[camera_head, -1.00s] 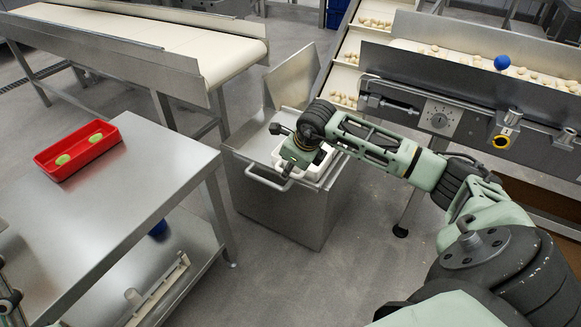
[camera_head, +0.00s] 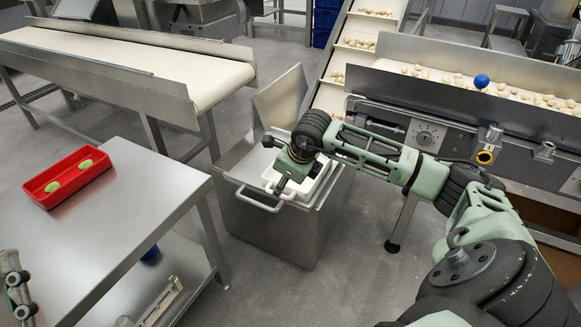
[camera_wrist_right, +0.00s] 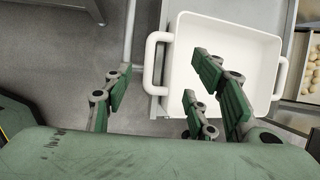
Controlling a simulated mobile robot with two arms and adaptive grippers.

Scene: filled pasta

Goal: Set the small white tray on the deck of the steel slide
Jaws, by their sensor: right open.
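The small white tray (camera_head: 318,182) rests, as far as I can see, on the deck of the steel slide (camera_head: 240,170), a steel bin-like unit with a front handle. In the right wrist view the tray (camera_wrist_right: 255,50) is empty and has a handle on each side. My right gripper (camera_wrist_right: 160,95) is open, its fingers on either side of the tray's left handle and wall, not closed on it. In the head view my right gripper (camera_head: 285,180) covers part of the tray. My left gripper (camera_head: 18,290) is partly in view at the left edge.
A red tray (camera_head: 38,193) with two green pieces lies on the steel table (camera_head: 150,180) at left. An empty conveyor (camera_head: 130,55) stands behind. A conveyor with filled pasta and a blue ball (camera_head: 481,81) stands at right. A tilted steel plate (camera_head: 283,97) rises behind the slide.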

